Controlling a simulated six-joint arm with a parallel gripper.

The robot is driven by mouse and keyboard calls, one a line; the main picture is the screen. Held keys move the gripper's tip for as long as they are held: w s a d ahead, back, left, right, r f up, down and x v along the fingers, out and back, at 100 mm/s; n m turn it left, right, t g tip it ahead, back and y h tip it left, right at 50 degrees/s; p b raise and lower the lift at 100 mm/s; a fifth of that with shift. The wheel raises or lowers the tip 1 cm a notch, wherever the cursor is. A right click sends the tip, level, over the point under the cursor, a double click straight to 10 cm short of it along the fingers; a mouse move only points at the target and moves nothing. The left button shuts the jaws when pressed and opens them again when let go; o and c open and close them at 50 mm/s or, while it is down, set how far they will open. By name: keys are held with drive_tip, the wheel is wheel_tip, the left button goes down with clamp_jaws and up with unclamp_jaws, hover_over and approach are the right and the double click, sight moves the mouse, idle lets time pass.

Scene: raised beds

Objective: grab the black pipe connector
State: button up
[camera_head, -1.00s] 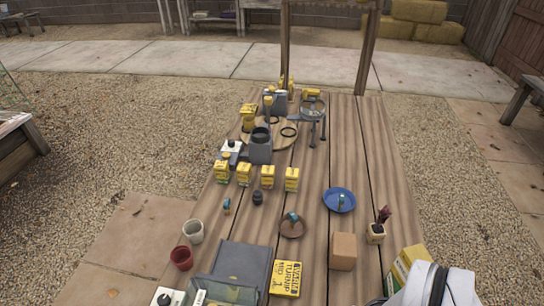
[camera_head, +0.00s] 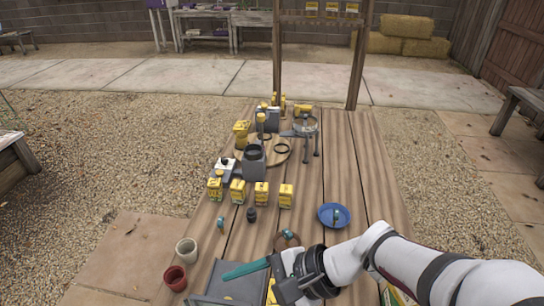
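A small black fitting (camera_head: 251,214), which looks like the black pipe connector, stands on the wooden table just in front of the row of yellow boxes. It is small in the picture, so its details are unclear. My gripper (camera_head: 262,279) is at the bottom centre, nearer the camera and clear of the fitting. A long teal bar (camera_head: 245,269) extends left from it; I cannot tell whether this is a finger or something held. The finger opening cannot be made out.
Several yellow boxes (camera_head: 237,192) stand behind the fitting. A small teal and orange item (camera_head: 220,226) is to its left, a blue plate (camera_head: 325,221) to its right. A white cup (camera_head: 186,251) and red cup (camera_head: 175,278) stand left. My arm hides the front right.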

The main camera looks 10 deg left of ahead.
drive_tip(key=w+a+f+m+t+y, duration=0.25)
drive_tip(key=w+m, duration=0.25)
drive_tip(key=w, duration=0.4)
drive_tip(key=m+t+h, duration=0.4)
drive_tip(key=m+t, duration=0.5)
drive_tip(key=m, duration=0.3)
approach(253, 213)
drive_tip(key=shift+g, duration=0.25)
drive_tip(key=x, duration=0.5)
drive_tip(key=shift+w+a, duration=0.3)
drive_tip(key=x, duration=0.5)
drive_tip(key=shift+w+a+f, duration=0.1)
drive_tip(key=shift+w, duration=0.3)
clamp_jaws()
